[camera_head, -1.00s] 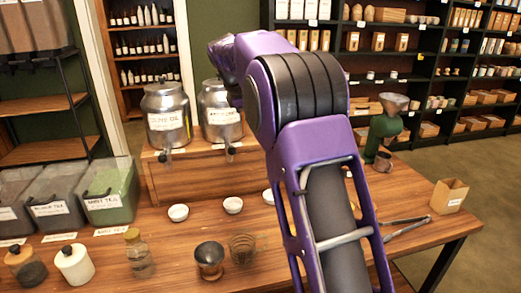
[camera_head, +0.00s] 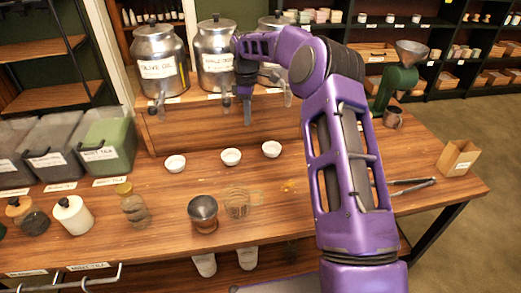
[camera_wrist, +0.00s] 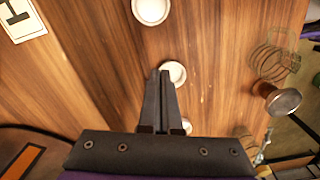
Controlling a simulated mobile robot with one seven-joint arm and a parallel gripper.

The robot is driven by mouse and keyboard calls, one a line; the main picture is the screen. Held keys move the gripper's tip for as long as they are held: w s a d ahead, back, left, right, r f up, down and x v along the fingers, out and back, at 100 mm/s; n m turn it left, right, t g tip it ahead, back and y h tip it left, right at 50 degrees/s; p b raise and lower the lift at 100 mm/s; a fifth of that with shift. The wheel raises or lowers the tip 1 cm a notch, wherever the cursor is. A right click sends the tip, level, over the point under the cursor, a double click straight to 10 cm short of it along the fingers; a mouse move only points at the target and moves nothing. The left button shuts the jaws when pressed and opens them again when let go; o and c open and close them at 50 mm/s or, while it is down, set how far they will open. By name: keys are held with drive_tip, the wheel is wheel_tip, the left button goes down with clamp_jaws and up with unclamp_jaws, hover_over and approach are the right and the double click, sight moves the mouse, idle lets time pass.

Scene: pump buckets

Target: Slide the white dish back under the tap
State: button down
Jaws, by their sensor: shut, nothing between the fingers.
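Three white dishes stand in a loose row on the wooden table (camera_head: 135,215), below the raised shelf: a left dish (camera_head: 175,163), a middle dish (camera_head: 231,157) and a right dish (camera_head: 271,149). Three steel canisters with taps stand on the shelf: one labelled olive oil (camera_head: 157,52), a middle one (camera_head: 216,45) and a right one (camera_head: 277,28), partly behind my arm. My gripper (camera_head: 247,123) points down, shut and empty, in front of the shelf and above the middle dish. In the wrist view its fingertips (camera_wrist: 161,73) overlap one dish (camera_wrist: 174,68); another (camera_wrist: 152,9) is clear of them.
Tongs (camera_head: 412,187), a paper bag (camera_head: 457,158) and a green grinder (camera_head: 396,80) are at the right.

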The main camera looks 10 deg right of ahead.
sight(267, 154)
wheel_tip(267, 154, down, 13)
drive_tip(key=shift+f+b, duration=0.1)
drive_tip(key=shift+b, duration=0.25)
drive_tip(key=d, duration=0.1)
drive_tip(key=s+d, duration=0.1)
drive_tip(key=d, duration=0.1)
drive_tip(key=shift+d, duration=0.45)
drive_tip(key=shift+s+d, duration=0.25)
drive_tip(key=shift+d, duration=0.35)
drive_tip(key=shift+s+d, duration=0.2)
drive_tip(key=shift+d, duration=0.4)
drive_tip(key=shift+a, duration=0.1)
